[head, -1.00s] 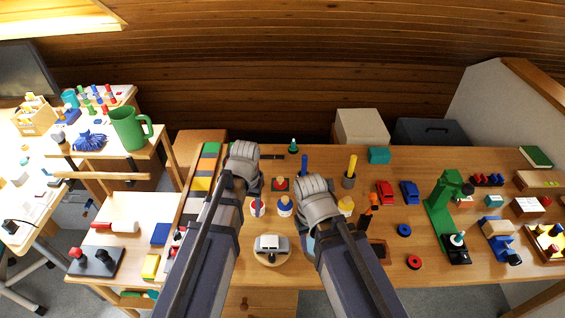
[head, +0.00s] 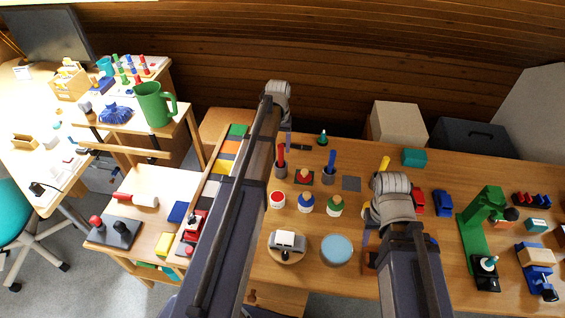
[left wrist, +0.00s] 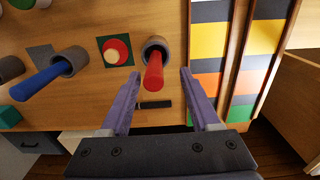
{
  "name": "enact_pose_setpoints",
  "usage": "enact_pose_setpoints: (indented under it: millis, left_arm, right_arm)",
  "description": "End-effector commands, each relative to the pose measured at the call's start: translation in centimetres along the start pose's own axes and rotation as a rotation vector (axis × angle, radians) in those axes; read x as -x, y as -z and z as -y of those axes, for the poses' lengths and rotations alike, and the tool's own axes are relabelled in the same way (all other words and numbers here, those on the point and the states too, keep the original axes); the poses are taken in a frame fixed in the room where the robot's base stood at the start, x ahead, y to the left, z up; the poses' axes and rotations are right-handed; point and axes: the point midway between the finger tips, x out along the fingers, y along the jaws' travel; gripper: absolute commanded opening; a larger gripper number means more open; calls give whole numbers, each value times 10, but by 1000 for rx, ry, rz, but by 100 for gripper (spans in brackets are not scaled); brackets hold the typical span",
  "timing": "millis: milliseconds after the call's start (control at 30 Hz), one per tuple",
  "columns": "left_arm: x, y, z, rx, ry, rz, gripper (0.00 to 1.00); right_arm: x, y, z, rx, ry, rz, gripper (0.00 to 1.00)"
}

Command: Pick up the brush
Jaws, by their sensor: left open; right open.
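No thing in view is clearly a brush. The likeliest is the red handle (head: 281,155), standing in a grey cup (head: 280,171); any bristles are hidden. In the left wrist view the red handle (left wrist: 154,72) leans out of its cup (left wrist: 157,46) toward the camera. My left gripper (head: 286,142) is open and empty, at the back of the table near that cup. In the left wrist view the fingers of the left gripper (left wrist: 160,75) appear either side of the handle, not closed on it. My right gripper (head: 369,236) is open, over the table's right-centre.
A blue handle (head: 331,158) stands in another cup to the right. Lidded pots (head: 306,203) stand in front. A striped rack (head: 222,165) borders the left.

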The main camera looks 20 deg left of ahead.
Motion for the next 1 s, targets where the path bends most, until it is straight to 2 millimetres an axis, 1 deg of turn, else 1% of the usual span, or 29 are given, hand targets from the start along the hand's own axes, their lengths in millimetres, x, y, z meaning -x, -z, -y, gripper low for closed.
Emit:
enact_pose_setpoints:
  millis: [33,200,333,567,700,800,1000]
  left_arm:
    - [-8,0,0,0,0,0,63]
    - [-7,0,-1,0,0,0,63]
    - [-14,-1,-2,-1,0,0,63]
    - [-42,-2,-8,-1,0,0,63]
    - [-57,-2,-8,-1,0,0,63]
    - [-60,-2,-8,-1,0,0,63]
    - [-57,-2,-8,-1,0,0,63]
  right_arm:
    - [-8,0,1,0,0,0,50]
    - [-7,0,1,0,0,0,50]
    - [-14,1,1,0,0,0,50]
    - [-42,2,4,0,0,0,50]
    - [-56,3,5,0,0,0,50]
    - [-59,4,6,0,0,0,50]
    - [-57,3,5,0,0,0,50]
